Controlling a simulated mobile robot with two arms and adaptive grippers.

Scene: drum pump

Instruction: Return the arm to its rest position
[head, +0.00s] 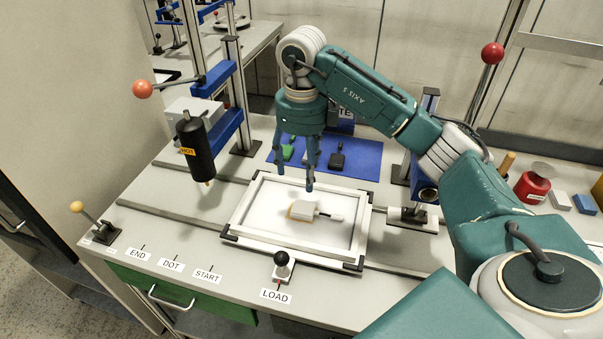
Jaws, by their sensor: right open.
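My right arm comes in from the right, bent over the workbench. My right gripper (298,183) points down above the framed white tray (262,222), with its fingers apart and nothing between them. A small pale block with a tan edge (304,208) lies in the tray below and close to the fingertips. A small white piece with a dark tip (330,215) lies at its right; whether they are joined I cannot tell. My left gripper does not show.
A black hanging tool marked HOT (195,147) stands left of the tray. A black-knobbed lever (283,265) is at the LOAD label. A blue mat (357,158) lies behind my gripper. A post with a red ball (492,54) and a red canister (532,186) stand right.

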